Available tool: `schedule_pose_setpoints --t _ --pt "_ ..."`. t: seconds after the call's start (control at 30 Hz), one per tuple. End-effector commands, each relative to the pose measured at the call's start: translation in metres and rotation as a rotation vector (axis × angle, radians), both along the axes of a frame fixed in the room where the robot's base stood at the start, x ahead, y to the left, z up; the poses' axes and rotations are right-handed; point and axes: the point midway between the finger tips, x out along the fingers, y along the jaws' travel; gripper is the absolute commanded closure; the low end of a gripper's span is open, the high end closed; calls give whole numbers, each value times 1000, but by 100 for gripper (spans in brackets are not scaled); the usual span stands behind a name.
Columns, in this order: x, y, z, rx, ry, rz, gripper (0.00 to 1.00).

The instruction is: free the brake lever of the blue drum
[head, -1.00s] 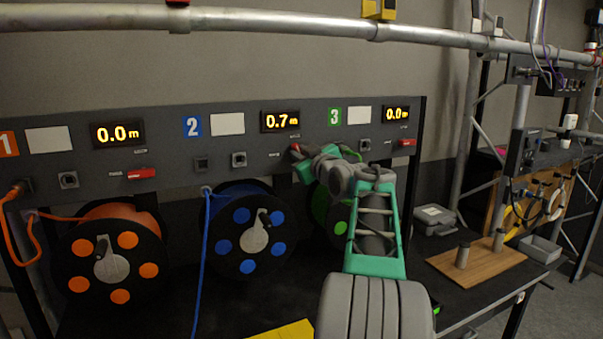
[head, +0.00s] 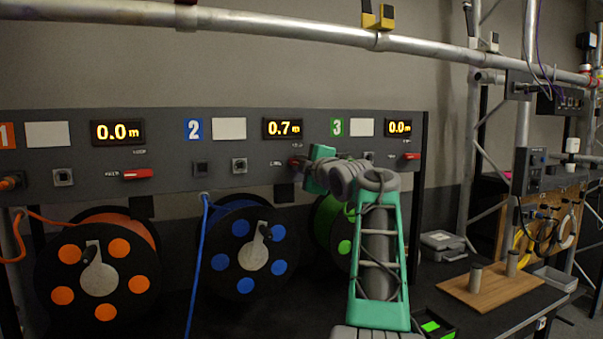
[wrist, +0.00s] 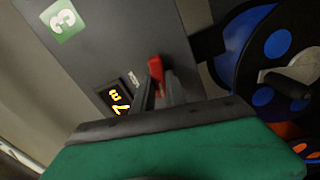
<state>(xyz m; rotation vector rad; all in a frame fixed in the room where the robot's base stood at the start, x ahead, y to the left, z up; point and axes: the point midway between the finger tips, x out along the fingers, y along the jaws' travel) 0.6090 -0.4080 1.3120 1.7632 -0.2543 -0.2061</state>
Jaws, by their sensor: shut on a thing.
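The blue drum (head: 240,257) hangs below the panel in the middle of the head view, its blue cable running down in front of it. Its rim also shows at the right of the wrist view (wrist: 225,68). The brake lever is a small red lever on the panel, below the 0.7 m display (head: 283,128). In the wrist view the red lever (wrist: 156,70) stands at the dark fingertips. My gripper (head: 299,164) is at the lever and shut on it. The fingers cover part of the lever, so its exact angle cannot be told.
The orange drum (head: 98,275) with its own red lever (head: 137,174) is at the left. The green drum (head: 330,225) is partly hidden behind my arm. A metal pipe (head: 280,27) crosses above the panel. A wooden board (head: 490,290) with metal posts lies at the right.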

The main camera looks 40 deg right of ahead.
Motion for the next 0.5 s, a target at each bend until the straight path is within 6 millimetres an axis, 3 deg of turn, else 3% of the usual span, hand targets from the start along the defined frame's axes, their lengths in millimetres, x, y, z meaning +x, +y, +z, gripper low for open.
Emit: schedule_pose_setpoints --t 0.5 --pt "1 1 -4 -203 61 2 100"
